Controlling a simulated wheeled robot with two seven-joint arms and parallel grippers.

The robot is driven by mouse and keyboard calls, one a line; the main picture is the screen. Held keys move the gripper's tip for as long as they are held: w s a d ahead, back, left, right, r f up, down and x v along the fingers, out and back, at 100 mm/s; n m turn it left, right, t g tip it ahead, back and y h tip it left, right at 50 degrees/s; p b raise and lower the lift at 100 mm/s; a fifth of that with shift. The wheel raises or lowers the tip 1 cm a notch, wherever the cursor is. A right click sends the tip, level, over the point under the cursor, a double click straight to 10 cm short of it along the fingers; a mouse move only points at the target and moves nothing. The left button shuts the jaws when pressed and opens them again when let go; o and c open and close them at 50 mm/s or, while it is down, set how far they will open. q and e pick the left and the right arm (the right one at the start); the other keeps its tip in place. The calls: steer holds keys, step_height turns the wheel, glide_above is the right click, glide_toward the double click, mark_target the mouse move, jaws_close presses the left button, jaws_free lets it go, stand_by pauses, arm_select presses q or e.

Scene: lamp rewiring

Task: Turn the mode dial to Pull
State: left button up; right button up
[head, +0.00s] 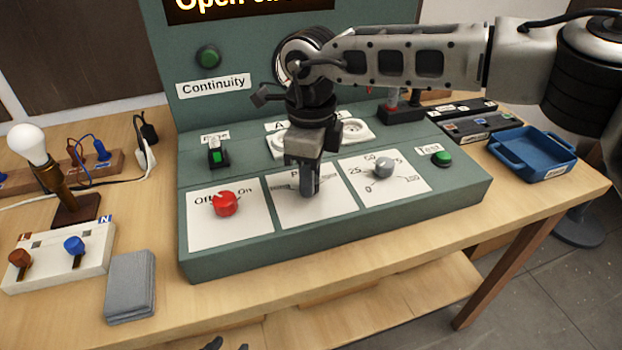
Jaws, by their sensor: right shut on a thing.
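The mode dial (308,188) is on the middle white plate (335,204) of the green test panel, mostly hidden by my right gripper. My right gripper (309,172) points down from above and is shut on the dial. A label starting with "P" shows beside the gripper. The rest of the lettering is covered, so I cannot tell where the dial points. Two small dark tips at the bottom edge, perhaps my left gripper (228,345), are barely in view.
A red Off/On knob (224,203) sits left of the dial and a grey numbered knob (383,167) sits right. A green Test button (441,159) and blue tray (533,152) are further right. A lamp (42,160), terminal block (60,262) and grey pad (130,286) stand left.

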steer(key=m+b, duration=0.2)
steer(key=m, duration=0.1)
steer(key=shift+f, duration=0.15)
steer(key=m+b, duration=0.2)
steer(key=m, duration=0.2)
steer(key=shift+b, duration=0.4)
steer(key=shift+r+m, duration=0.2)
steer(key=shift+m, duration=0.4)
arm_select(q)
steer(key=shift+w+d+f+n+t+h, duration=0.15)
steer(key=shift+d+f, duration=0.1)
steer(key=shift+f, duration=0.25)
steer(key=shift+w+d+f+n+t+h, duration=0.15)
steer(key=shift+d+f, duration=0.1)
steer(key=shift+f, duration=0.25)
steer(key=shift+s+b, duration=0.1)
steer(key=shift+b, duration=0.2)
arm_select(e)
steer(key=shift+r+m, duration=0.1)
steer(key=shift+m, duration=0.2)
steer(key=o, duration=1)
